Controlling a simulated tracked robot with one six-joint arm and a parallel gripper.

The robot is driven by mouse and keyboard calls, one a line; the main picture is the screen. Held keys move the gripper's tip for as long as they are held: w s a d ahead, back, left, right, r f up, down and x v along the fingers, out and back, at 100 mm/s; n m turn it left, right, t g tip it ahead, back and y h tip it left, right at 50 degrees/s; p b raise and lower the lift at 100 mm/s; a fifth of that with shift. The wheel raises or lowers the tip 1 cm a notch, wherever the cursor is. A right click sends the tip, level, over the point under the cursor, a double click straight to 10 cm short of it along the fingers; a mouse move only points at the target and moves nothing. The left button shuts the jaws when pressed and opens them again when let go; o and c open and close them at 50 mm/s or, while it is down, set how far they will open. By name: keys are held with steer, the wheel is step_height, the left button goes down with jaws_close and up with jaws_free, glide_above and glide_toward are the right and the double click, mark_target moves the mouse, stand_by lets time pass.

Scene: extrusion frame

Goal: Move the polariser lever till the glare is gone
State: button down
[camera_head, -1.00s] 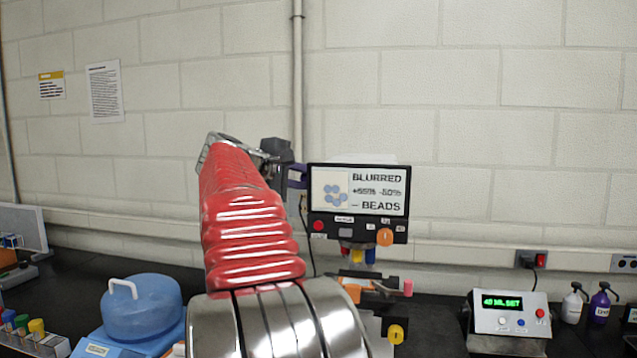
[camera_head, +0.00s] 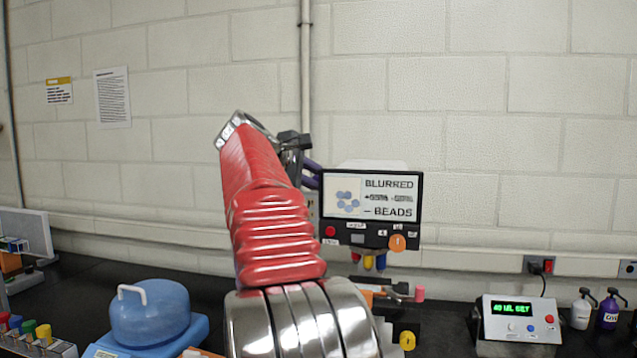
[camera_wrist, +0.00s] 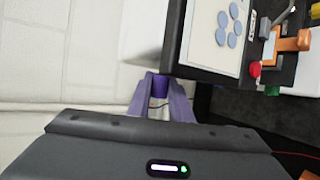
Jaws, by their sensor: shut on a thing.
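The microscope's dark-framed screen (camera_head: 376,190) shows blue beads and the words "BLURRED" and "BEADS"; its middle line is hard to read. It also shows in the wrist view (camera_wrist: 205,50). My gripper (camera_head: 313,173), with purple fingers, is at the screen's left edge. In the wrist view my gripper (camera_wrist: 160,88) is shut on a small purple piece (camera_wrist: 160,86); I cannot tell whether this is the polariser lever.
A blue jug (camera_head: 150,312) stands at the left, near a rack of coloured caps (camera_head: 35,338). A box with a green display (camera_head: 518,318) and pump bottles (camera_head: 607,310) stand at the right. A block wall and a vertical pipe (camera_head: 305,80) are behind.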

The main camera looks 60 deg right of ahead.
steer(key=c, duration=1.6)
jaws_free()
steer(key=shift+s, duration=0.2)
steer(key=v, duration=1.3)
steer(key=shift+w+a, duration=0.1)
steer(key=shift+a, duration=0.25)
steer(key=shift+r, duration=0.1)
